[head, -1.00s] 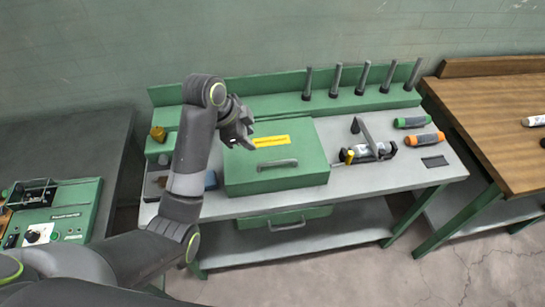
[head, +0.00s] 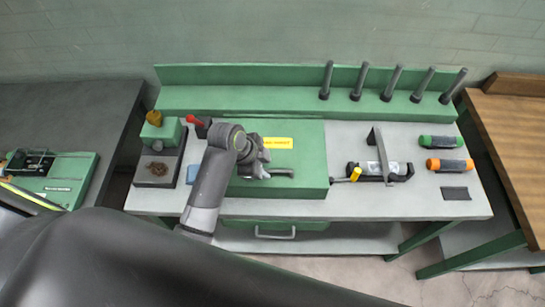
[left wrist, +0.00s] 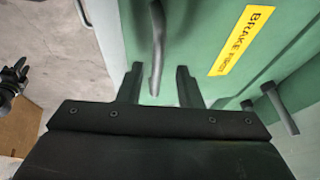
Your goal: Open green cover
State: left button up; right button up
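The green cover (head: 306,150) is a closed box lid on the workbench, with a yellow label (head: 277,143) and a grey bar handle (head: 284,172). My left gripper (head: 262,168) is over the left part of the cover, at the handle. In the left wrist view, the left gripper (left wrist: 160,78) is open, with one finger on each side of the handle (left wrist: 157,45). I cannot tell whether the fingers touch it. A dark jointed shape at that view's left edge may be my right gripper (left wrist: 14,80); its fingers are unclear. The head view does not show the right gripper.
A grey clamp-like fixture (head: 382,168) with a yellow-tipped tool stands right of the cover. Green and orange cylinders (head: 440,142) lie farther right. Upright dark pegs (head: 393,82) line the back ledge. A red-tipped item (head: 196,122) is left of the cover.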

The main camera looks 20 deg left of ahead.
pick_arm(q)
jog(key=shift+f, duration=0.15)
jog(key=shift+s, duration=0.1)
jog(key=shift+s+a, duration=0.1)
jog(key=shift+s, duration=0.05)
jog(key=shift+c, duration=1.2)
grip_shut()
pick_arm(e)
jog(key=shift+s+a, duration=0.25)
pick_arm(q)
jog(key=shift+w, duration=0.2)
